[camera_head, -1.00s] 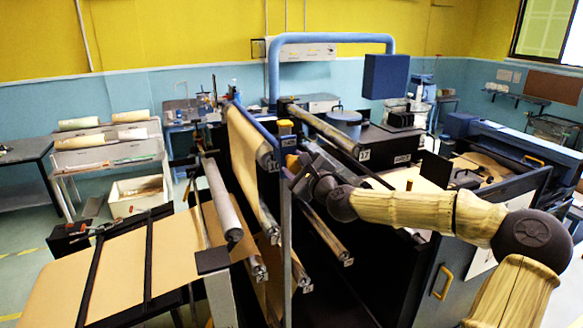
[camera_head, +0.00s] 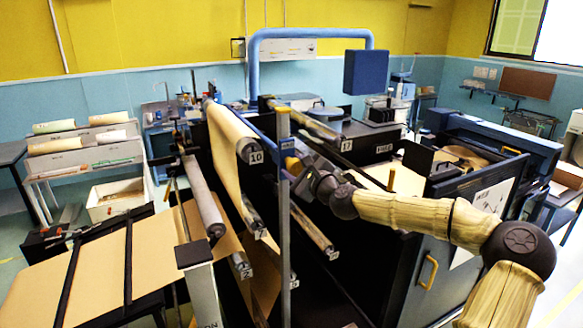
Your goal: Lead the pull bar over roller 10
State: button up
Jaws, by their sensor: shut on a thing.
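Roller 10 (camera_head: 247,150) is high on the near side of the machine, its end facing me beside a "10" label. Brown kraft paper (camera_head: 228,135) lies over it and hangs down toward the lower rollers. My gripper (camera_head: 291,163) is just right of roller 10, at about the height of its end, partly behind an upright grey post (camera_head: 284,220). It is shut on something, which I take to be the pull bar. The bar cannot be made out clearly; the post and my wrist hide the jaws.
Roller 17 (camera_head: 310,125) lies to the right, behind my gripper. Lower rollers (camera_head: 313,228) stick out below it. A grey roller (camera_head: 203,195) and a brown sheeted table (camera_head: 100,265) are at left. A dark cabinet with a yellow handle (camera_head: 429,272) stands below my arm.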

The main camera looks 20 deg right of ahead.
jog(key=d+f+b, duration=0.5)
jog(key=f+b, duration=0.1)
jog(key=f, duration=0.2)
jog(key=w+d+f+b, duration=0.1)
jog(key=d+f+b, duration=0.4)
jog(key=f+b, duration=0.2)
jog(key=w+d+f+b, duration=0.1)
jog(key=d+f+b, duration=0.4)
jog(key=f, duration=0.6)
jog(key=shift+d+f+b, duration=0.2)
jog(key=shift+d+b, duration=0.05)
jog(key=shift+b, duration=0.6)
